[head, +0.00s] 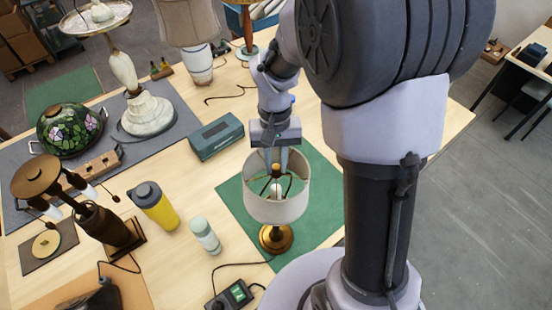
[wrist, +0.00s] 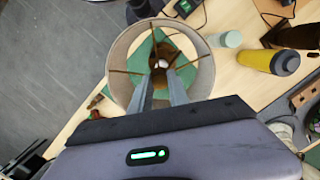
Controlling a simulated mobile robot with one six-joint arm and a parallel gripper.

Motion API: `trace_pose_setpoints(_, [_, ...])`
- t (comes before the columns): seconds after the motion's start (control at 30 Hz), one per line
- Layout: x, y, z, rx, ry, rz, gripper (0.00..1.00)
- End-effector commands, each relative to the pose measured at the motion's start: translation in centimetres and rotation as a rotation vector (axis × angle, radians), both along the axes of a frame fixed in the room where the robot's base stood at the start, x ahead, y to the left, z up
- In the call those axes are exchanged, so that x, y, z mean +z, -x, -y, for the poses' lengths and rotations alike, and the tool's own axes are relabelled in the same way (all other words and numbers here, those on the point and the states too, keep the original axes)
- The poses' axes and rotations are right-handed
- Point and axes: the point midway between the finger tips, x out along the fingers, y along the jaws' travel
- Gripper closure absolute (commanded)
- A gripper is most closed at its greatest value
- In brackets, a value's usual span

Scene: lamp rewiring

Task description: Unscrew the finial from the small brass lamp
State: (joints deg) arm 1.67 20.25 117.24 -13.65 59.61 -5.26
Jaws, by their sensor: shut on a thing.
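The small brass lamp (head: 276,238) stands upright on a green mat (head: 237,202). It has a round brass base and a pale open-topped drum shade (head: 277,205). My gripper (head: 277,172) points down into the top of the shade from above. In the wrist view the fingers (wrist: 161,76) reach inside the shade ring (wrist: 115,60), toward its middle where the dark spokes meet. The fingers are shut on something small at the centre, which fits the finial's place. The finial itself is hidden between the fingertips. A whitish bulb shows below in the head view.
A teal box (head: 216,137) stands behind the lamp to the left. A yellow bottle (head: 155,206) and a pale green bottle (head: 205,236) stand to its left. A black device (head: 232,295) with a cord lies in front. Other lamps crowd the left and back.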

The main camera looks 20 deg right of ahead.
Motion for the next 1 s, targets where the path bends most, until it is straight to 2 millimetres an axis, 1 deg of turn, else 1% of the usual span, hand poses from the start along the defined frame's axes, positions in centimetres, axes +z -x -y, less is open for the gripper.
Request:
trace_pose_setpoints(0.07, [0.01, -0.04, 0.0, 0.0, 0.0, 0.002, 1.0])
trace_pose_setpoints(0.13, [0.26, -0.03, -0.05, 0.082, 0.0, 0.001, 1.0])
trace_pose_setpoints(0.3, [0.52, 0.04, -0.17, 0.582, 0.0, -0.001, 1.0])
trace_pose_setpoints(0.33, [0.45, 0.03, -0.17, 0.636, 0.0, -0.001, 1.0])
trace_pose_setpoints(0.4, [0.25, -0.02, -0.17, 0.699, 0.0, 0.001, 1.0])
trace_pose_setpoints(0.6, [0.1, -0.04, -0.14, 0.704, -0.001, 0.003, 1.0])
trace_pose_setpoints(0.63, [0.18, -0.03, -0.16, 0.729, -0.001, 0.002, 1.0])
trace_pose_setpoints(0.67, [0.32, 0.03, -0.19, 0.79, 0.0, 0.0, 1.0])
trace_pose_setpoints(0.8, [0.62, 0.21, -0.28, 1.232, -0.003, -0.003, 1.0])
trace_pose_setpoints(0.83, [0.58, 0.17, -0.27, 1.3, -0.003, -0.002, 1.0])
trace_pose_setpoints(0.9, [0.38, 0.15, -0.23, 1.39, -0.002, -0.001, 1.0])
trace_pose_setpoints(1.0, [0.15, 0.09, -0.23, 1.402, -0.001, 0.001, 1.0])
